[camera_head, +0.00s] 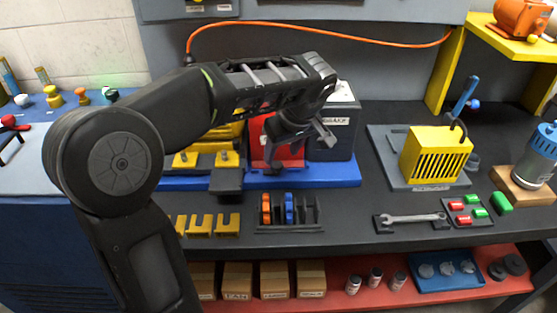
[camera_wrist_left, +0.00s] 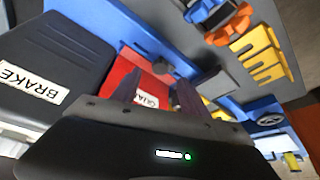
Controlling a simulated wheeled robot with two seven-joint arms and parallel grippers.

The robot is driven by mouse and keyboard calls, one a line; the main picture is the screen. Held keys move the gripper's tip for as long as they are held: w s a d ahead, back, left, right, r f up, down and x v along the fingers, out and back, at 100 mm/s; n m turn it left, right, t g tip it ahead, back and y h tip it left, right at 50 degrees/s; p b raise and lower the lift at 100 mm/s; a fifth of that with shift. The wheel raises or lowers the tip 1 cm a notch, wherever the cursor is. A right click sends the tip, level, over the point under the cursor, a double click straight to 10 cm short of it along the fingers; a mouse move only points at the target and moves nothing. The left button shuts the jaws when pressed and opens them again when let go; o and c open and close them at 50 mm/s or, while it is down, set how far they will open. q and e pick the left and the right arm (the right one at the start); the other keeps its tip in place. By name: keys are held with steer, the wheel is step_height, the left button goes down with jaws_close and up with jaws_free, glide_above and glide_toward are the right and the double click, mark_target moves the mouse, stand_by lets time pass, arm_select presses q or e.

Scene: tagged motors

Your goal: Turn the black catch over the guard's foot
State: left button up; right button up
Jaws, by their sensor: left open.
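The red guard (camera_head: 258,137) stands on the blue base plate (camera_head: 322,173), left of the dark box labelled BRAKE (camera_head: 335,143). In the left wrist view the guard (camera_wrist_left: 119,80) shows part of its label between and beyond my fingers. A small dark piece (camera_wrist_left: 167,78) at the guard's foot may be the black catch; its turn cannot be made out. My left gripper (camera_head: 298,144) is open and empty, in front of and above the guard, partly hiding it. In the wrist view its two dark fingers (camera_wrist_left: 158,95) point toward the guard's foot. My right gripper is not in view.
A black block (camera_head: 227,181) sticks out at the plate's front edge. Yellow hooks (camera_head: 200,225) and a rack with orange and blue discs (camera_head: 289,210) stand in front. A wrench (camera_head: 413,218) and a yellow caged unit (camera_head: 437,153) are right. The bench between rack and wrench is clear.

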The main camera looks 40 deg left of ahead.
mark_target(277, 164)
arm_select(q)
steer(key=x, duration=0.5)
jaws_close()
stand_by(0.5)
